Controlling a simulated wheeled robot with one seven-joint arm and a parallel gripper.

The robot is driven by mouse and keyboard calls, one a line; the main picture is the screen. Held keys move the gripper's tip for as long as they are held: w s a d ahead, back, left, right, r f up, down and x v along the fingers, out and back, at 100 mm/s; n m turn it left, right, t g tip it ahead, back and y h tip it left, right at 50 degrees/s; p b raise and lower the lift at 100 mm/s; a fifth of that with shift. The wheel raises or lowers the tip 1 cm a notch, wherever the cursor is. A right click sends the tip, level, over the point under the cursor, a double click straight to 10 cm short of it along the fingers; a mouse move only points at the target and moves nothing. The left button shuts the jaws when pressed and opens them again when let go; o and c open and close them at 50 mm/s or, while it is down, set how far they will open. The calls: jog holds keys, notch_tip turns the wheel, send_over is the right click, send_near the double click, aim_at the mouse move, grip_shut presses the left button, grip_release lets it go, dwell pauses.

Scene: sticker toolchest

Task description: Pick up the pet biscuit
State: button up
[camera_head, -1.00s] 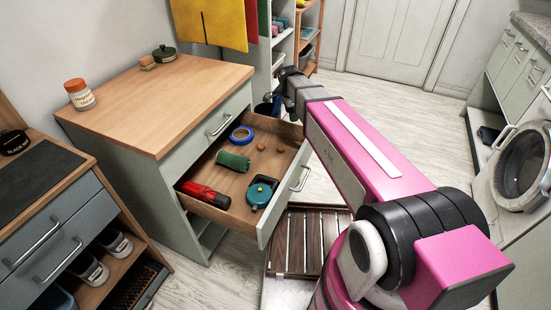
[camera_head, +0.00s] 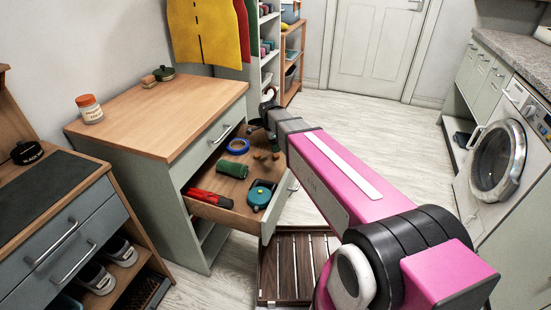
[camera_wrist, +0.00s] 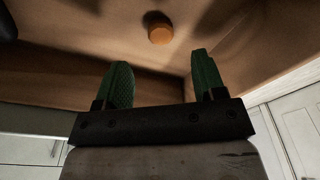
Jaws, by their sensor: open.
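The open drawer (camera_head: 229,207) holds two small brown pieces near its right side; one (camera_head: 276,156) is partly behind my gripper in the head view and looks like the pet biscuit. In the wrist view a round orange-brown piece (camera_wrist: 159,35) lies on the drawer's wooden floor, just beyond and between my fingertips. My gripper (camera_wrist: 161,72) is open with green finger pads, and nothing is between them. It hangs over the drawer from above, apart from the piece. I cannot tell the exact height.
The drawer also holds a blue tape ring (camera_head: 238,146), a green roll (camera_head: 232,170), a red tool (camera_head: 210,198) and a teal tape measure (camera_head: 261,194). A wooden counter (camera_head: 165,120) stands above. A slatted wooden crate (camera_head: 296,262) is on the floor below. Floor to the right is clear.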

aim_at(276, 155)
jog(key=shift+w+d+f, duration=0.1)
jog(key=shift+d+f, duration=0.05)
jog(key=shift+f, duration=1.4)
jog(key=shift+w+d+f, duration=0.1)
jog(key=shift+d+f, duration=0.05)
jog(key=shift+f, duration=1.35)
jog(key=c, duration=1)
